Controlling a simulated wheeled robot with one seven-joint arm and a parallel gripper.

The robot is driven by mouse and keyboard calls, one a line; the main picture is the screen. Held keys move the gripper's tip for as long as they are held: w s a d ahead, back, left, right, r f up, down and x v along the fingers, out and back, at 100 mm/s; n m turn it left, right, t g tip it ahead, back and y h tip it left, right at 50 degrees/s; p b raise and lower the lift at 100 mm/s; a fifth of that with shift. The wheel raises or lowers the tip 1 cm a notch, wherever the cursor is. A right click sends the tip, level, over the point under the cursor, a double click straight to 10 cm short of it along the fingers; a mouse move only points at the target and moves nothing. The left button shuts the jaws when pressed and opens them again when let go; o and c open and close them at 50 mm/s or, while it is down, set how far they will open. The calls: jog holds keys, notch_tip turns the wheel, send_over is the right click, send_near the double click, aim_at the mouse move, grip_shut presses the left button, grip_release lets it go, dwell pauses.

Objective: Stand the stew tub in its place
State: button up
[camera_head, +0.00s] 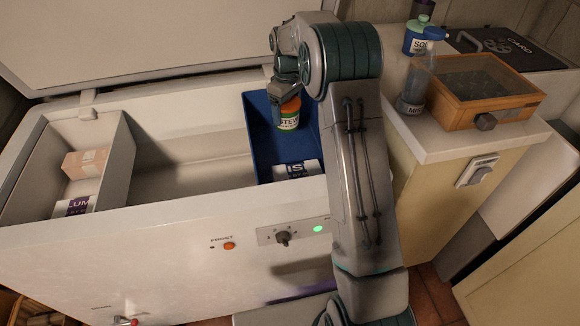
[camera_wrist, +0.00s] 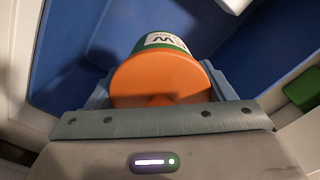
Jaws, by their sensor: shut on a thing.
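The stew tub (camera_head: 289,118) has an orange lid, a green band and a white label reading STEW. My gripper (camera_head: 287,92) is shut on it near the lid and holds it upright at the blue bin (camera_head: 254,124) in the open chest freezer (camera_head: 180,235). In the wrist view the tub's orange lid (camera_wrist: 160,78) fills the space between the fingers, with blue bin walls (camera_wrist: 75,45) around it. I cannot tell whether the tub's base touches the bin floor.
A white-labelled pack (camera_head: 297,170) lies at the bin's near end. The freezer's left compartment holds a pinkish box (camera_head: 86,163) and a purple-labelled pack (camera_head: 74,206). The middle compartment (camera_head: 190,180) looks empty. Bottles (camera_head: 416,85) and an orange-brown case (camera_head: 480,90) stand on the right-hand counter.

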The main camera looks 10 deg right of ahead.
notch_tip(320, 180, down, 10)
jog(key=shift+b, duration=0.75)
jog(key=shift+f, duration=0.15)
jog(key=o, duration=1.1)
